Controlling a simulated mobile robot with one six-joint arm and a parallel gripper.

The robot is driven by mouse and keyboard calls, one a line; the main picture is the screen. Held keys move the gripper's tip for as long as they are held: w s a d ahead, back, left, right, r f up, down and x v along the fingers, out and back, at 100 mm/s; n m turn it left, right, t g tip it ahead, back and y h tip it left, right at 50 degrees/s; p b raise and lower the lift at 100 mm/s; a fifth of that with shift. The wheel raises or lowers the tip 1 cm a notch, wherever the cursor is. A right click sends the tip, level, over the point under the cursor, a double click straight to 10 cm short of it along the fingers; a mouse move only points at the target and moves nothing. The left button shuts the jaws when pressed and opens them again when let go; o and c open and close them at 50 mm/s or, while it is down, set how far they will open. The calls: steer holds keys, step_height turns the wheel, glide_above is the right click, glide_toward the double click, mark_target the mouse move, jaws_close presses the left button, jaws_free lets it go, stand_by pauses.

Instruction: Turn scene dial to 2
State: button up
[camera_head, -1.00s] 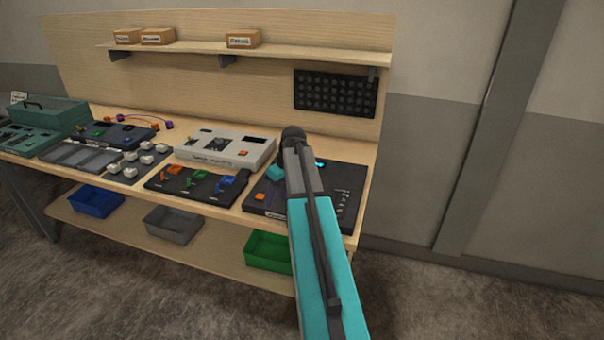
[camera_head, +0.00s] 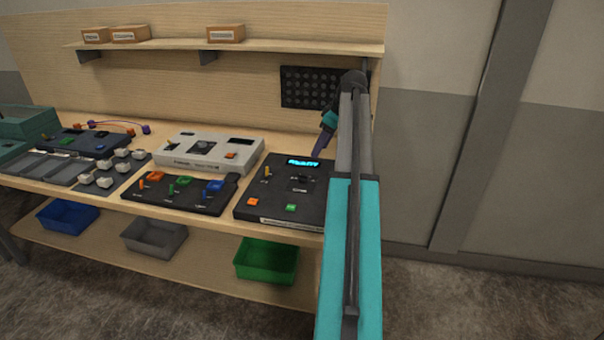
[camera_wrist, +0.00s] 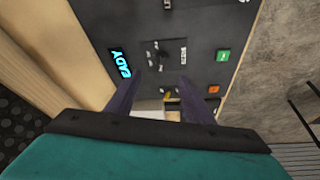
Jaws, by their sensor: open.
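The black LED console (camera_head: 280,215) lies at the right end of the bench, with a lit cyan display (camera_head: 303,162) reading "READY". A small dark dial (camera_head: 302,179) with pale marks around it sits below the display. It also shows in the wrist view (camera_wrist: 153,56), but its setting is too small to read. My gripper (camera_head: 317,152) is above the console's far right part, pointing down. In the wrist view its two purple fingers (camera_wrist: 160,84) are apart and empty, with the dial beyond them. My arm hides the console's right side.
The console also has a yellow lever (camera_head: 267,172), an orange button (camera_head: 252,202) and a green button (camera_head: 290,208). A black panel with coloured controls (camera_head: 180,192) and a grey-white device (camera_head: 209,152) stand to the left. A shelf (camera_head: 240,48) runs above.

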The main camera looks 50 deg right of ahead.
steer(key=shift+w+a, duration=0.2)
steer(key=shift+a, duration=0.05)
steer(key=p, duration=0.4)
glide_toward(303, 178)
steer(key=shift+w+d+x, duration=0.1)
steer(key=shift+w+x, duration=0.05)
steer(key=shift+x, duration=1.75)
steer(key=shift+w+d+x, duration=0.1)
steer(key=shift+d+x, duration=0.05)
steer(key=shift+x, duration=1.75)
steer(key=shift+r, duration=0.1)
steer(key=c, duration=1)
steer(key=shift+d, duration=0.4)
steer(key=shift+a+r, duration=0.1)
steer(key=shift+a, duration=0.15)
